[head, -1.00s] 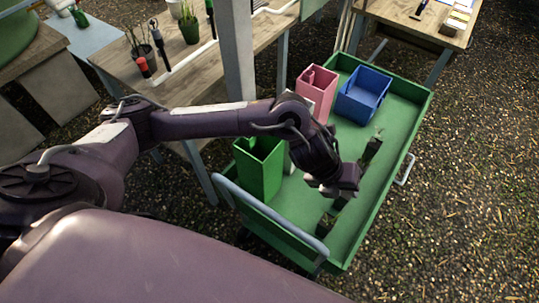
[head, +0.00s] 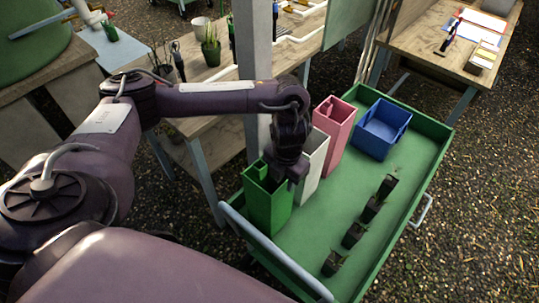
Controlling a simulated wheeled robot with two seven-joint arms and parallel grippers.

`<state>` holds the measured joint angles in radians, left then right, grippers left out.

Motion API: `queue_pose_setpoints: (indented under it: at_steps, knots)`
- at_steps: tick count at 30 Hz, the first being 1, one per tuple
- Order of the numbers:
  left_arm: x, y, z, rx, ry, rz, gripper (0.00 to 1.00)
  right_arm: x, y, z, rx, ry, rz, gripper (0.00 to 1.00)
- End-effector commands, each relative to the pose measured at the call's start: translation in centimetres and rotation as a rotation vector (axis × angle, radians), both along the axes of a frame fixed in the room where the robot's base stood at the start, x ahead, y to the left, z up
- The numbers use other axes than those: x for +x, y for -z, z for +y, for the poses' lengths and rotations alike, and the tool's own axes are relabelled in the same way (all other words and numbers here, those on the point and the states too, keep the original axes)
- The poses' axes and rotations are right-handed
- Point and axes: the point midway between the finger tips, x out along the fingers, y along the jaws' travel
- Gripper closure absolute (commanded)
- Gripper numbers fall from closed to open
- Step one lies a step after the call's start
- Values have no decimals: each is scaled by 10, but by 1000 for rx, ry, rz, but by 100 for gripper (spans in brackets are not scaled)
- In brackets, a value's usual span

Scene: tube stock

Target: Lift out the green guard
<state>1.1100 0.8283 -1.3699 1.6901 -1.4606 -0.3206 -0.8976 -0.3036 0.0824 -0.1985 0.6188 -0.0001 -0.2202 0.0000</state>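A tall, open-topped green box (head: 268,212), the only green guard-like thing that I see, stands upright in the near left corner of the green cart (head: 408,238). A smaller green piece (head: 260,171) shows inside its top. My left gripper (head: 287,176) points down over the right side of its opening. The fingertips are small and dark there, so I cannot tell whether they are open or touch the box. Part of the box's right rim is hidden behind the gripper. My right gripper is out of view.
A white box (head: 313,168), a pink box (head: 334,142) and a low blue bin (head: 383,130) stand behind the green box. Several small dark pots with plants (head: 372,208) form a row on the right. A grey post (head: 258,70) rises beside my arm.

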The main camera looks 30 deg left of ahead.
Motion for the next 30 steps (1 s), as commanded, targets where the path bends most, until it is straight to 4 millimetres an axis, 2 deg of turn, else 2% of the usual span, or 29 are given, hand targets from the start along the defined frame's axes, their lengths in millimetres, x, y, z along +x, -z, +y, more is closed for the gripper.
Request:
queue_pose_setpoints:
  at_steps: [2, 5, 14, 21, 30]
  knots:
    - [-1, 14, 0, -1, -2, 4, 71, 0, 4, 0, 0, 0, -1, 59]
    - [-1, 23, 0, -2, -1, 2, 71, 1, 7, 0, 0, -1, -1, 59]
    - [0, 26, 0, 0, 0, -1, 71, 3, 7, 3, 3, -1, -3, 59]
    - [0, 26, 0, 0, 0, -1, 100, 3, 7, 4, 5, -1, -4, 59]
    - [1, 26, 0, 0, 0, -2, 100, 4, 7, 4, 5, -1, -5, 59]
